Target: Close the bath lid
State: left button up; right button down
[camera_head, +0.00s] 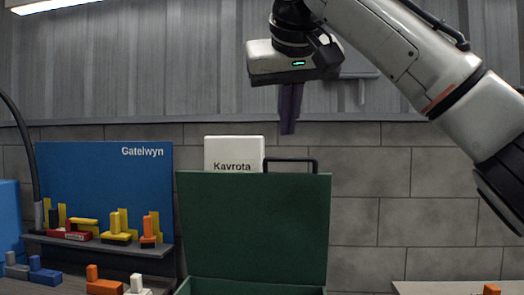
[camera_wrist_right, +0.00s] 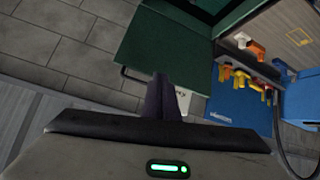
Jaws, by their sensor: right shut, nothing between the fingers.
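A dark green bath lid (camera_head: 255,225) stands raised upright in the head view, with a dark handle (camera_head: 290,161) on its top edge. The green rim of the bath (camera_head: 250,290) shows just below it at the bottom edge; the inside of the bath is hidden. My right gripper (camera_head: 289,130) points down above the lid's top edge, shut and empty, apart from the handle in the picture. In the right wrist view, the shut fingers (camera_wrist_right: 165,85) overlap the lid (camera_wrist_right: 175,55) and its handle (camera_wrist_right: 132,76). My left gripper is not in view.
A blue Gatelwyn board (camera_head: 100,180) with a shelf of coloured blocks (camera_head: 115,238) stands at the left. More blocks (camera_head: 100,283) lie on the surface below. A white Kavrota sign (camera_head: 234,153) is behind the lid. A pale tabletop (camera_head: 440,288) is at the right.

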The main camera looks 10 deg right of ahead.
aim_at(265, 226)
jog(key=i, duration=1.15)
